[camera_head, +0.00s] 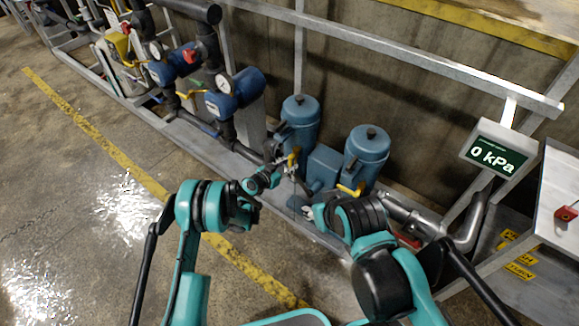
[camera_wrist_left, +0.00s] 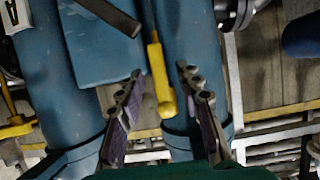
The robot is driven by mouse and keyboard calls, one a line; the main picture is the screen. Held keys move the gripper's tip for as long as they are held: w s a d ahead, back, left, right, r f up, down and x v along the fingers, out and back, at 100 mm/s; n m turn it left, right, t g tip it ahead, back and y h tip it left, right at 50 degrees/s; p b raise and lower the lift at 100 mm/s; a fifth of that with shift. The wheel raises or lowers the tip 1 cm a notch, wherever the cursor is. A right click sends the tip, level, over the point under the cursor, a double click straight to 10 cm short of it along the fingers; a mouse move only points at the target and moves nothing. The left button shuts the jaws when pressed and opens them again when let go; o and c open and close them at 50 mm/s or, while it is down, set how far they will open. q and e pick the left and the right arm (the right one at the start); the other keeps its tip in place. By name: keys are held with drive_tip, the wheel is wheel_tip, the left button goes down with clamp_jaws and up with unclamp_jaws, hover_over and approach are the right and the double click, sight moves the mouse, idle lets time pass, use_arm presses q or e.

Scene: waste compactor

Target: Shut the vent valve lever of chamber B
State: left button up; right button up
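Two blue chambers stand by the railing, a left one (camera_head: 300,112) and a right one (camera_head: 367,152). A yellow lever (camera_head: 292,159) shows by the left chamber and another yellow lever (camera_head: 350,190) by the right one. My left gripper (camera_head: 287,171) is at the left lever. In the left wrist view its fingers (camera_wrist_left: 160,75) are open on either side of a yellow lever (camera_wrist_left: 157,70), with gaps to both. My right gripper (camera_head: 308,212) is low, left of the right chamber's lever; its fingers are too small to judge.
A display (camera_head: 495,157) reads 0 kPa at the right. Dark pipes with blue gauges (camera_head: 235,90) stand to the left. A grey railing (camera_head: 400,50) runs behind the chambers. A second yellow lever (camera_wrist_left: 18,128) shows at the wrist view's left edge. Open floor (camera_head: 60,200) lies left.

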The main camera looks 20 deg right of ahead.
use_arm(q)
drive_tip(key=shift+x, duration=1)
use_arm(e)
drive_tip(key=shift+f, duration=0.35)
use_arm(q)
clamp_jaws()
